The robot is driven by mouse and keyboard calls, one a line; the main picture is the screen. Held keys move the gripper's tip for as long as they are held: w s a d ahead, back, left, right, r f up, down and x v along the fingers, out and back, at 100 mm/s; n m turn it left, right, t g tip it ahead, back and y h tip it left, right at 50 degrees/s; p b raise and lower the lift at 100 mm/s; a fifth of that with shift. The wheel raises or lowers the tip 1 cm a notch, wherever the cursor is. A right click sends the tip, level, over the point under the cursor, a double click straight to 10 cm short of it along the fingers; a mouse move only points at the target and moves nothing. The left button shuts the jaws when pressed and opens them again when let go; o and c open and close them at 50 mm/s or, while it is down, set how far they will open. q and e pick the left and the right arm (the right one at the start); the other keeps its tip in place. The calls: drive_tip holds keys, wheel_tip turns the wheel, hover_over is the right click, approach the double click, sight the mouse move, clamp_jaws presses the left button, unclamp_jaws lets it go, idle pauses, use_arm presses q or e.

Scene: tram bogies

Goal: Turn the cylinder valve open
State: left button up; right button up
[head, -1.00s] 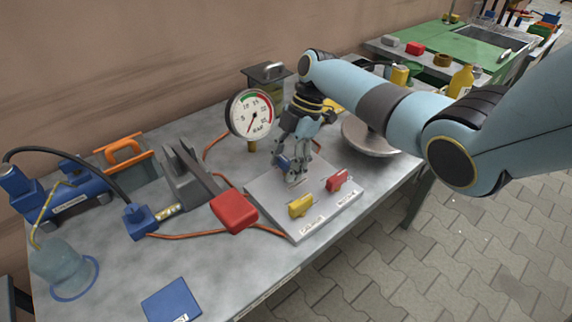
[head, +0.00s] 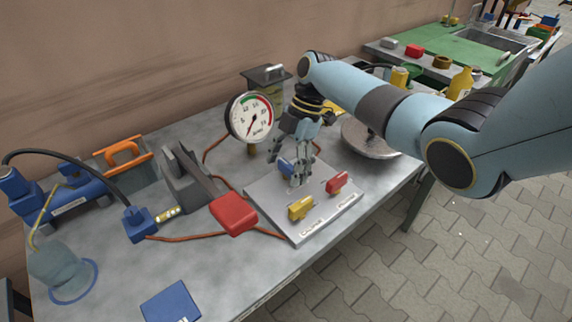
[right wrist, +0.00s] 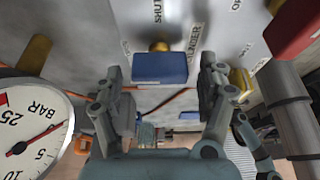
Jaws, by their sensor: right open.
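A grey sloped valve panel (head: 272,201) lies on the bench with a blue handle (head: 286,166), a yellow handle (head: 300,208) and a red handle (head: 337,183). My right gripper (head: 297,176) points down over the blue handle. In the right wrist view its open fingers stand on either side of the blue handle (right wrist: 160,68), and I see no clear contact. A label by it seems to end in "INDER", partly blurred; "SHUT" is printed nearby. The head view leaves the blue handle partly hidden by the fingers. My left gripper is not in view.
A round BAR gauge (head: 251,117) stands close behind the panel. A red box (head: 234,213) with an orange cable lies left of it. A round metal dish (head: 369,139) is behind my right arm. The bench front has bare room near a blue block (head: 171,302).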

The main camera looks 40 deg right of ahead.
drive_tip(key=v, duration=1.2)
